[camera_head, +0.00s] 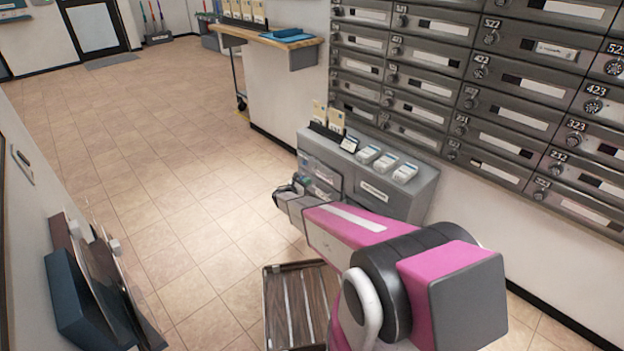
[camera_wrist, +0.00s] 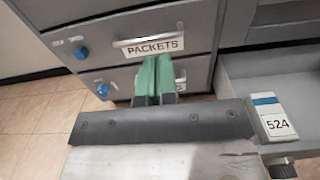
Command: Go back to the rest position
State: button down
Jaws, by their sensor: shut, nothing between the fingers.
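My gripper (camera_wrist: 154,78) is shut and empty. Its two green fingers meet in front of the grey cabinet with the drawer labelled PACKETS (camera_wrist: 152,43), and I cannot tell whether they touch it. In the head view my pink and white arm reaches away from me toward the low grey cabinet (camera_head: 410,195). My gripper shows there only as a small dark shape at the arm's far end.
In the wrist view a white box marked 524 (camera_wrist: 272,118) sits in an open grey compartment (camera_wrist: 238,82) at the right. In the head view mailboxes (camera_head: 480,75) fill the right wall. A slatted crate (camera_head: 270,300) stands below my arm. The tiled floor (camera_head: 150,160) at left is largely clear.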

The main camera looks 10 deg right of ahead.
jog(key=s+d+r+m+g+y, duration=0.35)
jog(key=s+r+m, duration=0.3)
jog(key=s, duration=0.45)
jog(key=s+d+r+m+g+y, duration=0.2)
jog(key=s+d+r+m+g, duration=0.3)
jog(key=s+m, duration=0.4)
jog(key=s+a+r+m+y, duration=0.3)
jog(key=s+r, duration=0.3)
jog(key=s, duration=0.3)
jog(key=s+a+r+m+g+y, duration=0.1)
jog(key=s+a+r+m+y, duration=0.3)
jog(key=s, duration=0.6)
jog(key=shift+a+r+m+y, duration=0.2)
jog(key=shift+r+m+y, duration=0.65)
jog(key=shift+m+y, duration=0.35)
jog(key=shift+f+g, duration=0.1)
jog(key=shift+g, duration=0.15)
